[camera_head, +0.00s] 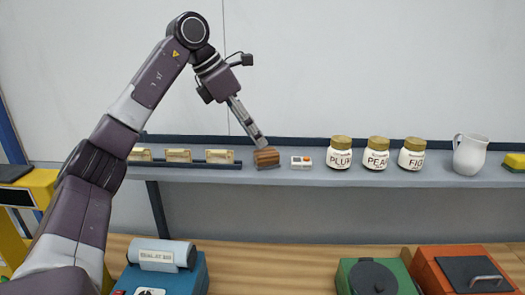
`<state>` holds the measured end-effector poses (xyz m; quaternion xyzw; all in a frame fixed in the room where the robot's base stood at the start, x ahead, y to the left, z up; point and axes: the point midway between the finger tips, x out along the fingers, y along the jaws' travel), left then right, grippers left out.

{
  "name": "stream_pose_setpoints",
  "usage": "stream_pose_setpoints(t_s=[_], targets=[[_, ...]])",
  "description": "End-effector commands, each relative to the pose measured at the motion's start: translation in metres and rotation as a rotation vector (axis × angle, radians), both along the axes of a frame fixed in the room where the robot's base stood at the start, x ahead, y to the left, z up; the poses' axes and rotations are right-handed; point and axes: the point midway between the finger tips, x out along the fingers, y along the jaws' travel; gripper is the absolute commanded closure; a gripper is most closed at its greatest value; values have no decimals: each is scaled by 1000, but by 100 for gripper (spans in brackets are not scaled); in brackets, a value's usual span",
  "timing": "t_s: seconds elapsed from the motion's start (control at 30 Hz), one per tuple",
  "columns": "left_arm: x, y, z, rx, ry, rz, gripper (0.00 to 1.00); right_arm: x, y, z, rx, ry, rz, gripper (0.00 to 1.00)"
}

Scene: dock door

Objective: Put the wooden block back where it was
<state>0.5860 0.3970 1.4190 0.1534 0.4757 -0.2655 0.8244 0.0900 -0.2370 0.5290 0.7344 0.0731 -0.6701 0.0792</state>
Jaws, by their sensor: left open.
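The wooden block (267,157) is brown with visible grain and sits on the grey shelf (375,176), between a row of small cream holders and a small white device. My left gripper (258,141) reaches down from above, with its fingertips right at the top of the block. The gripper is open. From this angle I cannot tell whether the fingers touch the block or straddle it. My right gripper does not show.
The white device (301,162) with coloured buttons stands close right of the block; the cream holders (178,155) stand left. Jars labelled PLUM (340,155), PEAR (376,155) and FIG (411,156), a white pitcher (470,155) and a sponge (515,163) follow rightward. Boxes stand on the wooden bench below.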

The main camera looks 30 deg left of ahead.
Motion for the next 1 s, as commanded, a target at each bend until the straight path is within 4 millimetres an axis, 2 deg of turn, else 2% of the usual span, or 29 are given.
stream_pose_setpoints(t_s=[0.13, 0.3, 1.0], targets=[[-11, 8, 26, -1, -4, 0, 50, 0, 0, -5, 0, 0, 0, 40], [-19, 13, 42, -1, -1, 0, 50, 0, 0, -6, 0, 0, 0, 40], [-21, 15, 45, 0, 1, -1, 50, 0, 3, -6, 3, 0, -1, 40]])
